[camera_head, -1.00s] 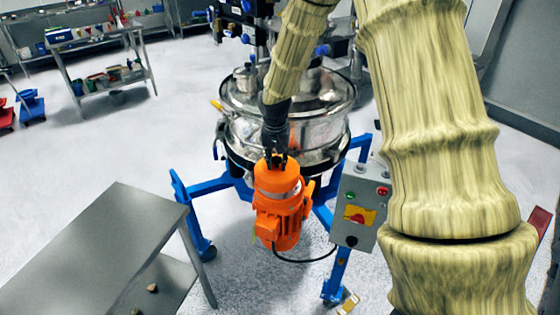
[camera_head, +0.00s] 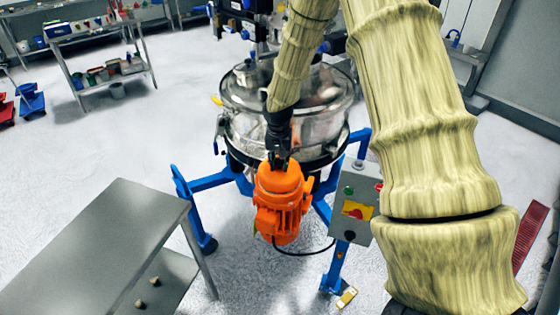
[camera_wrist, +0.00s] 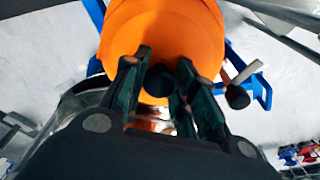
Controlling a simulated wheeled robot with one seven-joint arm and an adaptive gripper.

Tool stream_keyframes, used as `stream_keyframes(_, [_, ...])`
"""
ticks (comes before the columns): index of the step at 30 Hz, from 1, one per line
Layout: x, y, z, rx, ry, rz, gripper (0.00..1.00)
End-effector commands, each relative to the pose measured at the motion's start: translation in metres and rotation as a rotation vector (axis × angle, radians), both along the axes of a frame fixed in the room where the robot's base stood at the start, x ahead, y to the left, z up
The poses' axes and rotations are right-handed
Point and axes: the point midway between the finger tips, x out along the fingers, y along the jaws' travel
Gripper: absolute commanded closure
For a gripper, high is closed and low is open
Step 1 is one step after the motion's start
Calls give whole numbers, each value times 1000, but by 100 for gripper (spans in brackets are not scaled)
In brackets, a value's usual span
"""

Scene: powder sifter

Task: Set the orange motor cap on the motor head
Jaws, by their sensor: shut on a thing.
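The orange motor cap (camera_head: 279,176) sits at the top of the orange motor (camera_head: 280,218) in the head view, in line with it and touching or very nearly so. I cannot tell whether it is fully seated. My gripper (camera_head: 278,160) comes down from above and is shut on the cap. In the wrist view the cap (camera_wrist: 165,35) is a round orange face, with my gripper's fingers (camera_wrist: 160,82) on either side of a dark round knob (camera_wrist: 160,78). The motor head itself is hidden under the cap.
The steel sifter (camera_head: 290,100) on its blue frame (camera_head: 205,183) stands right behind the motor. A grey control box (camera_head: 352,208) is close on the right. A steel table (camera_head: 100,245) stands at the front left, with open floor beyond.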

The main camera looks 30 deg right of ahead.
Motion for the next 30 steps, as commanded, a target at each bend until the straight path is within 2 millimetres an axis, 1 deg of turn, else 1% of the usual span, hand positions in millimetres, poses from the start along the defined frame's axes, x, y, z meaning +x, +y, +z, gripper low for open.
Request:
stream_keyframes(8, [0,0,-7,0,0,0,100])
stream_keyframes(9, [0,0,-7,0,0,0,69])
stream_keyframes(12, [0,0,-6,0,0,0,51])
stream_keyframes(22, [0,0,-5,0,0,0,51])
stream_keyframes(28, [0,0,6,0,-1,-1,51])
stream_keyframes(30, [-1,1,13,0,-4,-1,51])
